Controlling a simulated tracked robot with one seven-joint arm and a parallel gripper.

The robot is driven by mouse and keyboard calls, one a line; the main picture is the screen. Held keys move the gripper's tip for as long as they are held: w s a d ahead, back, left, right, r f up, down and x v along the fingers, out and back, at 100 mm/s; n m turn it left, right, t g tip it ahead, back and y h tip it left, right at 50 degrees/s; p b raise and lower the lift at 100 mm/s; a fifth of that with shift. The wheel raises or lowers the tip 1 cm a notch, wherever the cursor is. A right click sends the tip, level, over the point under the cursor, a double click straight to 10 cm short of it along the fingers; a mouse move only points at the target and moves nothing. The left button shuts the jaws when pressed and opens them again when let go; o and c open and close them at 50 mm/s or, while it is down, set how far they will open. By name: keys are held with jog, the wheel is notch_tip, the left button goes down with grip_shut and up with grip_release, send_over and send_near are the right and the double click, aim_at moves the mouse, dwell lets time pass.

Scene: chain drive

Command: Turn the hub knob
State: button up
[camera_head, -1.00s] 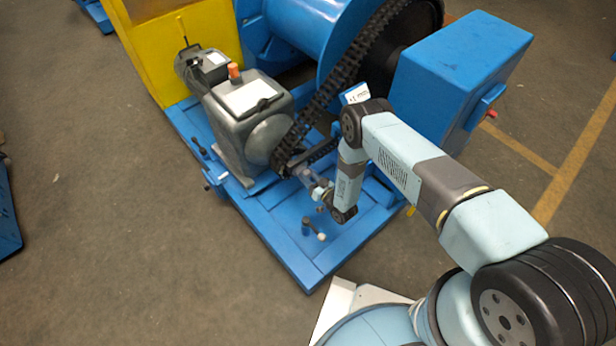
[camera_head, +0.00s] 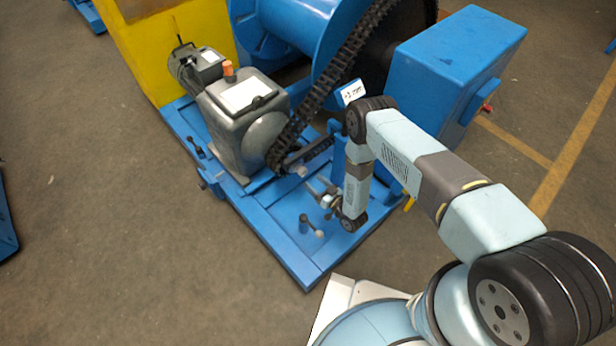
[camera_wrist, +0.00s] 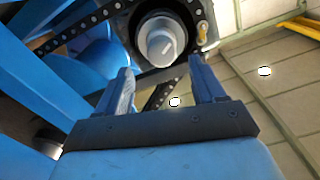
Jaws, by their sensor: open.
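The hub knob (camera_wrist: 162,42) is a pale grey round knob with a raised bar across its face. It sits in a dark round hub wrapped by the chain in the wrist view. In the head view the knob (camera_head: 302,171) is a small pale spot at the lower end of the chain. My gripper (camera_wrist: 161,72) is open and empty, its two fingers apart below the knob in the wrist picture. In the head view my gripper (camera_head: 318,190) is small and points toward the hub, with a visible gap between it and the knob.
The black chain (camera_head: 325,85) runs up to a large wheel by the blue drum. A grey gearbox (camera_head: 240,120) stands left of the hub. A small lever with a pale end (camera_head: 312,226) rises from the blue base (camera_head: 300,265). A display (camera_head: 352,92) stands beside the chain.

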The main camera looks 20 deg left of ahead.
jog(key=v, duration=0.7)
jog(key=shift+d, duration=0.25)
jog(key=shift+s, duration=0.15)
